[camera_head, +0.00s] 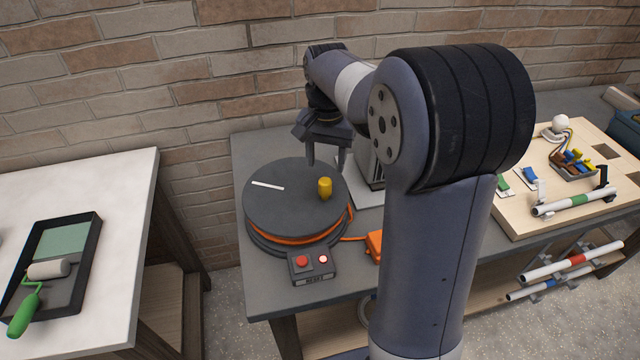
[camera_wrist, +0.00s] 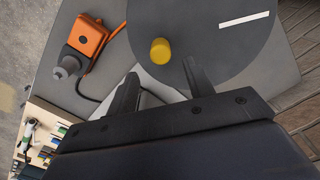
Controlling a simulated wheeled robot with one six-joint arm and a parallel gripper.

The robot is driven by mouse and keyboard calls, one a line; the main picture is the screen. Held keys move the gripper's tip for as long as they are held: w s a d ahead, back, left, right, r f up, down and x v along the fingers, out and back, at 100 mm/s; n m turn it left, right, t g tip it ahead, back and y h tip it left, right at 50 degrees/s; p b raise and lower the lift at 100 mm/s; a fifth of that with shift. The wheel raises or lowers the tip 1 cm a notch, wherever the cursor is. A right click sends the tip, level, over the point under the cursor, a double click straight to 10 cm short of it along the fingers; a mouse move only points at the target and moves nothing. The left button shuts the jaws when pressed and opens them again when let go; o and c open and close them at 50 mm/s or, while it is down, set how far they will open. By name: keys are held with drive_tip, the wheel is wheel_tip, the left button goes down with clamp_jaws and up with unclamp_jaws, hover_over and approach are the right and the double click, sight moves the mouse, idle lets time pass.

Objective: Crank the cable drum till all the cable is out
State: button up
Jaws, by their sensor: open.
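The cable drum (camera_head: 282,215) is a dark grey disc lying flat on the grey bench, with orange cable (camera_head: 325,232) wound under its top plate. A yellow crank knob (camera_head: 325,188) stands upright near the right part of the disc, and a white stripe marks the disc's far left. My gripper (camera_head: 327,160) is open and empty just behind the knob, over the drum's far right edge. In the wrist view the yellow knob (camera_wrist: 160,51) lies beyond the two fingertips, apart from them. How much cable remains wound is partly hidden by the top plate.
A control box (camera_head: 312,266) with a red button and a lit red lamp sits at the drum's front. An orange connector box (camera_head: 374,246) lies to the right, partly behind my arm. A white table (camera_head: 120,215) with a roller tray stands left, across a gap.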

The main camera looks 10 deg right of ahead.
sight(325, 180)
wheel_tip(325, 180, down, 8)
drive_tip(key=shift+f+p, duration=0.1)
drive_tip(key=shift+p, duration=0.2)
clamp_jaws()
idle(0.5)
